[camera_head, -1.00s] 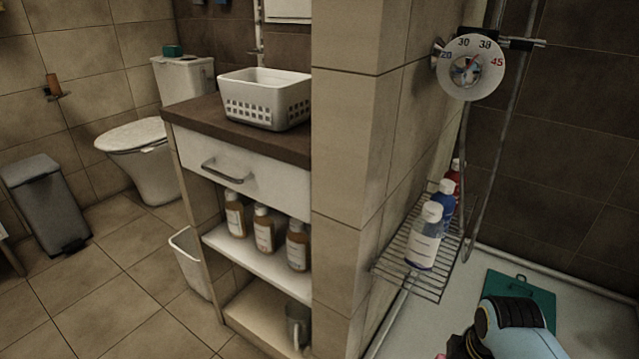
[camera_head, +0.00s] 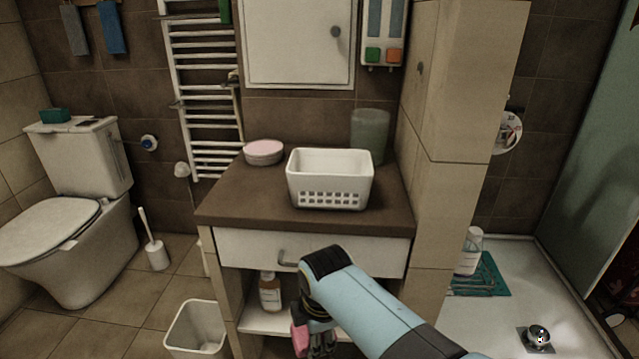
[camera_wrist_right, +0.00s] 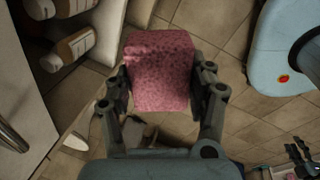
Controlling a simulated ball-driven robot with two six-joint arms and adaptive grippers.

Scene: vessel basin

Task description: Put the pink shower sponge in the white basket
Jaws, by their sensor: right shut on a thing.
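The white basket (camera_head: 330,172) stands upright on the brown counter of the vanity, with its holed side facing me. My right gripper (camera_head: 318,345) is low in front of the vanity, below the counter and the drawer. It is shut on the pink shower sponge (camera_head: 300,338), which is mostly hidden by the gripper in the head view. In the right wrist view the speckled pink sponge (camera_wrist_right: 160,72) sits between both fingers of the right gripper (camera_wrist_right: 163,85), above the tiled floor.
The brown counter (camera_head: 245,203) also holds a round pink-topped container (camera_head: 264,152) and a greenish translucent vessel (camera_head: 370,135) behind the basket. The drawer handle (camera_head: 289,262) sticks out near my right arm. A white bin (camera_head: 197,330) stands on the floor at left. A tiled wall (camera_head: 462,90) borders the counter's right.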

